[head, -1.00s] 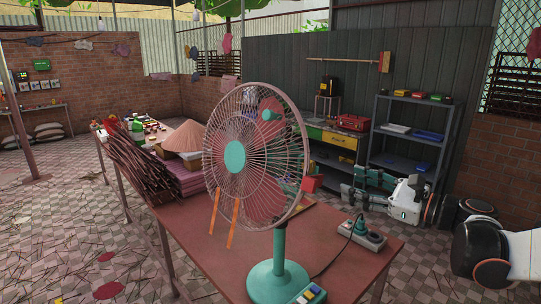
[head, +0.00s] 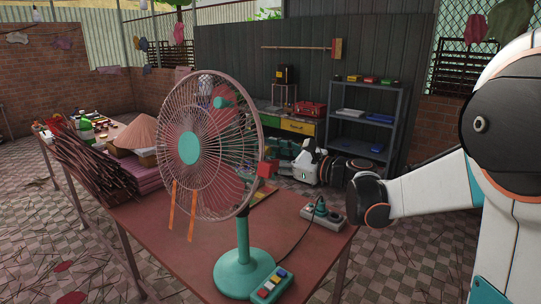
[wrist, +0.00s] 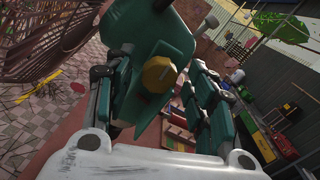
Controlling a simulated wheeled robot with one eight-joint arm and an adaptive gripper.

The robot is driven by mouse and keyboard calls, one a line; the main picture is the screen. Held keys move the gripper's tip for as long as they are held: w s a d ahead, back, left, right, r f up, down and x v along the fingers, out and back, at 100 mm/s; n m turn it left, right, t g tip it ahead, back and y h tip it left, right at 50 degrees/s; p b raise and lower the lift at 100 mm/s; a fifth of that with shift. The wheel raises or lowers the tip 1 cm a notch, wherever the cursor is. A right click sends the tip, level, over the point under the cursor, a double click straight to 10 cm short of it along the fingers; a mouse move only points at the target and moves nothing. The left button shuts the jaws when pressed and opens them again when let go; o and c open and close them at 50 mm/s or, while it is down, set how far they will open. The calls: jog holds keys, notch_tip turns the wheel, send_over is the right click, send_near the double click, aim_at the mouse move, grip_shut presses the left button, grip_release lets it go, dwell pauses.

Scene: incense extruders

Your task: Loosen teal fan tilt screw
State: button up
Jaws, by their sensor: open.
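The teal fan stands on the table, its teal base (head: 243,273) near the front edge and its round cage (head: 205,145) tilted slightly upward. In the wrist view, the yellow tilt screw (wrist: 159,74) sits on the teal fan neck (wrist: 140,100). My gripper (wrist: 165,62) is open, with one finger on each side of the neck and the screw between them. I cannot tell whether either finger touches. In the head view, my gripper (head: 286,149) is just right of the cage, partly hidden behind it. The screw is not visible there.
The table (head: 180,255) also holds a power strip (head: 323,217), the fan's cord, a button block (head: 268,285), incense bundles (head: 90,165) and a conical hat (head: 138,134). A grey shelf (head: 365,128) stands behind. The cage is close beside my gripper.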

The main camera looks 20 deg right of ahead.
jog(key=shift+w+a, duration=0.2)
jog(key=c, duration=1.1)
jog(key=shift+o, duration=0.2)
